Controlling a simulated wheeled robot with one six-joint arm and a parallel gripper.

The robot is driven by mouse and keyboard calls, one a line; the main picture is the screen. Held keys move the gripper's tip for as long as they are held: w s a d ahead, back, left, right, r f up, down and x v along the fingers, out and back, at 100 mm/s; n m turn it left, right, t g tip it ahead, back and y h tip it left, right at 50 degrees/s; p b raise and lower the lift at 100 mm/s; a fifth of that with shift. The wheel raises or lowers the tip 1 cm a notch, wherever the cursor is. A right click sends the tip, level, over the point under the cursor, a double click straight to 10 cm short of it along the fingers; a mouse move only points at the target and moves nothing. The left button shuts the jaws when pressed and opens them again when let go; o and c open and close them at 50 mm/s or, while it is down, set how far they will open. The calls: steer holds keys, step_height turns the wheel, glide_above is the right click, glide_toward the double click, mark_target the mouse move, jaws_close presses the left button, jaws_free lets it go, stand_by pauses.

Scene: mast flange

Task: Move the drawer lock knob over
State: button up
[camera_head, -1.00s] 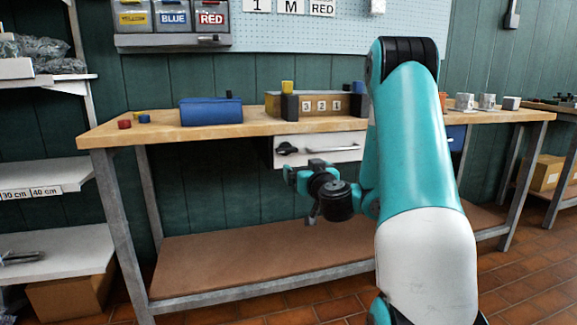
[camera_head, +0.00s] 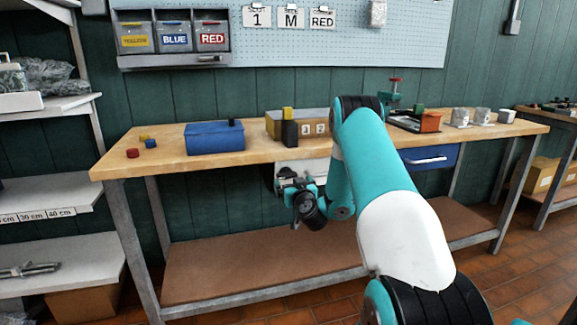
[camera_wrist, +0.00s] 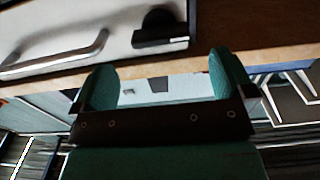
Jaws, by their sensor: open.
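The drawer lock knob (camera_wrist: 160,28) is black with a bar-shaped grip. It sits on the white drawer front (camera_wrist: 120,25) near one end, beside a metal bar handle (camera_wrist: 60,55). In the wrist view the knob lies just beyond my gripper (camera_wrist: 160,72), whose green fingers are spread with nothing between them. The fingers are apart from the knob. In the head view my gripper (camera_head: 291,184) is in front of the white drawer under the bench, and my arm and gripper hide much of that drawer.
The wooden bench top (camera_head: 255,149) overhangs the drawer. A blue drawer (camera_head: 430,158) is to the right. A brown lower shelf (camera_head: 240,265) lies below.

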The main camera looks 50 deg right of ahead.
mark_target(288, 177)
steer(key=p+x, duration=0.2)
steer(key=x, duration=0.1)
steer(key=shift+w+r+p, duration=0.2)
steer(key=shift+p, duration=0.2)
steer(key=shift+p+x, duration=0.45)
steer(key=shift+x, duration=0.55)
steer(key=shift+d+f, duration=0.1)
steer(key=shift+f, duration=0.1)
steer(key=c, duration=0.9)
